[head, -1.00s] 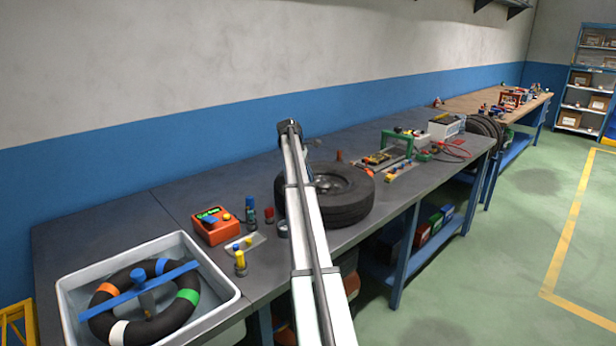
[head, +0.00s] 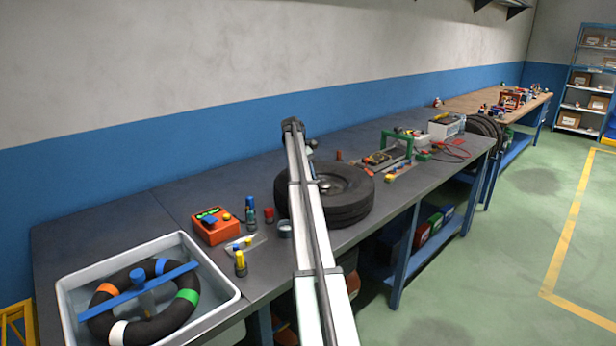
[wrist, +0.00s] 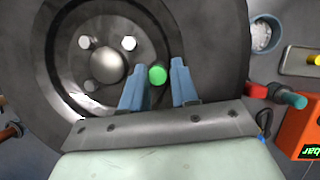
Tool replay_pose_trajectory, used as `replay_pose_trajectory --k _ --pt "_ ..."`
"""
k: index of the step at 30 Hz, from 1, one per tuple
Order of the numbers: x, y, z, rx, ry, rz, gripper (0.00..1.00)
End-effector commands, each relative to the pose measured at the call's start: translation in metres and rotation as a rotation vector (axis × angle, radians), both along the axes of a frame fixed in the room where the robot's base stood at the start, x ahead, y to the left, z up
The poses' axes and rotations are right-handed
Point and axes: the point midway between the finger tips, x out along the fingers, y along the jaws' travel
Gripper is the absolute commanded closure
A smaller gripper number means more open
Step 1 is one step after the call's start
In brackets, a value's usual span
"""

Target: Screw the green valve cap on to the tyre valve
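A round green cap (wrist: 157,75) shows end-on in the wrist view, over the wheel's face beside the hub. My gripper (wrist: 159,74) has its two blue-grey fingers apart, one on each side of the cap. The cap looks close to the left finger, with a gap to the right finger. The valve under the cap is hidden, so I cannot tell whether the cap sits on it. The black tyre (head: 350,208) lies flat on the bench; it fills the top of the wrist view (wrist: 215,45). In the head view my arm hides the gripper and the cap.
An orange gauge box (head: 212,228) stands left of the tyre, with small bottles and a yellow-topped cylinder (head: 240,264) nearby. A white tub (head: 232,296) holding an inner tube is at front left. A green-framed rack (head: 392,150) stands beyond the tyre.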

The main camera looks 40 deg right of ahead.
Motion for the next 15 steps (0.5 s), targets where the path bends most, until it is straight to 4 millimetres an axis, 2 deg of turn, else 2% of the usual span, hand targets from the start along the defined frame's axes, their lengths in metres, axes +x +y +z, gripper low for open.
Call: replay_pose_trajectory --k 10,15 --pt "-0.0002 0.0006 0.0001 0.0 0.0 0.005 0.69" --pt "-0.0008 0.0016 0.0002 -0.002 -0.002 0.115 0.69"
